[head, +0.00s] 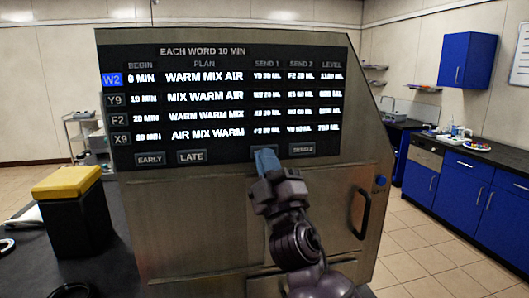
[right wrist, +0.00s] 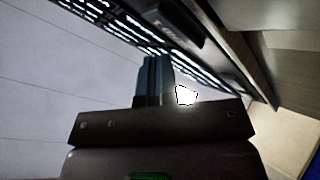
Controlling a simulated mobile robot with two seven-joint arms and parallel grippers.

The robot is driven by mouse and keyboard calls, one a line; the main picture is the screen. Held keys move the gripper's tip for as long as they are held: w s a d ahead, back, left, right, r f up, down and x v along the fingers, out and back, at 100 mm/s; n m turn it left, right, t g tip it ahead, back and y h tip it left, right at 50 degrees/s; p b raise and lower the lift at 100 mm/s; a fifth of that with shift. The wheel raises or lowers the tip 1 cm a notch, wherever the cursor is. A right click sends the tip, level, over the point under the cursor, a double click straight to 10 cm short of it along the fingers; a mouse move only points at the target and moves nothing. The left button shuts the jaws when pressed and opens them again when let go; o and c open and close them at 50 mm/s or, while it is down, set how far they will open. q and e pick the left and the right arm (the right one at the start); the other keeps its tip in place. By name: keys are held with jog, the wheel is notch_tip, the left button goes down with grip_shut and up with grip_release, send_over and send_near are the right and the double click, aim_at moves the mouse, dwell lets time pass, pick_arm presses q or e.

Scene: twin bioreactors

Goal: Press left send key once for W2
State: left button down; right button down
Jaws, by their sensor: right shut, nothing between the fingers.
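A metal cabinet carries a dark screen (head: 222,100) with a plan table. The W2 label (head: 112,79) is lit blue, and its row reads 0 MIN, WARM MIX AIR. Below the table are the EARLY key (head: 150,159), the LATE key (head: 191,156) and a key that seems to read SEND 2 (head: 302,149). My right gripper (head: 266,160) is shut and empty, with its blue fingertips at the screen's lower edge, left of that key. It hides the spot where a left send key could be. The fingers also show in the right wrist view (right wrist: 153,78), near the panel; contact cannot be told. My left gripper is not in view.
A black box with a yellow lid (head: 68,182) stands at the left. Blue cupboards (head: 463,184) with a counter stand at the right, across open tiled floor.

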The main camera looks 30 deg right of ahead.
jog(key=shift+w, duration=0.1)
dwell(0.3)
jog(key=shift+w+d, duration=0.1)
jog(key=shift+w, duration=0.15)
dwell(0.3)
jog(key=shift+w+d, duration=0.15)
jog(key=shift+w, duration=0.3)
dwell(0.4)
jog(key=shift+s, duration=0.2)
jog(key=shift+s+a, duration=0.25)
jog(key=shift+s, duration=0.4)
